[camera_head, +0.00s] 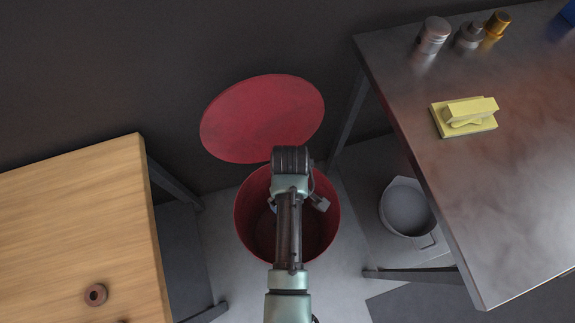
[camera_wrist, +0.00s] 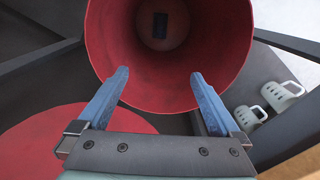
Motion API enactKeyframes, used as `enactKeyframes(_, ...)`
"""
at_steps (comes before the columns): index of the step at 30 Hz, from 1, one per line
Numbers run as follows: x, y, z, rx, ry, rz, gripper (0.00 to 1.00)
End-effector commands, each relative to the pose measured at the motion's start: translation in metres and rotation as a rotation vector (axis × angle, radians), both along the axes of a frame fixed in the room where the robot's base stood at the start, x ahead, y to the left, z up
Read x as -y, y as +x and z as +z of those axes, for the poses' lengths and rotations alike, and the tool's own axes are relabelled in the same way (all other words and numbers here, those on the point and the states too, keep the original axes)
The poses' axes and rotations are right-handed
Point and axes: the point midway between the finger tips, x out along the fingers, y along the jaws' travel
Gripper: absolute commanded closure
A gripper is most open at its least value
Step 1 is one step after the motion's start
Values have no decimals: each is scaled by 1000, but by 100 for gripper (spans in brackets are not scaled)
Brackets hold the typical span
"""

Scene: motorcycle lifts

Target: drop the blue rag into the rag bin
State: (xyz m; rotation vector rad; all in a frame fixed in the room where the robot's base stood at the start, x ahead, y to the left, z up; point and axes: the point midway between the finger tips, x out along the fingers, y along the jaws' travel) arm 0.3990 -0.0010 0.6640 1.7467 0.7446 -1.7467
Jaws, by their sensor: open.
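The rag bin (camera_head: 245,225) is a round red bin standing on the floor, with its round red lid (camera_head: 262,118) swung open behind it. My gripper (camera_head: 297,205) is over the bin's mouth, partly hidden by my arm. In the wrist view my gripper (camera_wrist: 159,73) is open, with nothing between its bluish fingers, and points into the bin (camera_wrist: 232,50). A small dark rectangular thing (camera_wrist: 160,25) lies on the bin's floor; I cannot tell if it is the blue rag. A blue thing at the far upper right (camera_head: 568,12) is cut off and unclear.
A metal table (camera_head: 500,200) at right holds a yellow folded-looking thing (camera_head: 466,115) and several small containers. A grey pot (camera_head: 405,208) is below it. Pale mugs (camera_wrist: 283,97) show in the wrist view.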

Motion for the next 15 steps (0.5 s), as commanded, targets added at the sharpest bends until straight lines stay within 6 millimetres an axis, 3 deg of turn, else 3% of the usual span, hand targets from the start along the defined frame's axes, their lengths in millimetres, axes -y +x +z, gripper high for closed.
enactKeyframes(9,0,1,73,4,0,0,0)
enactKeyframes(15,0,1,101,3,0,0,0)
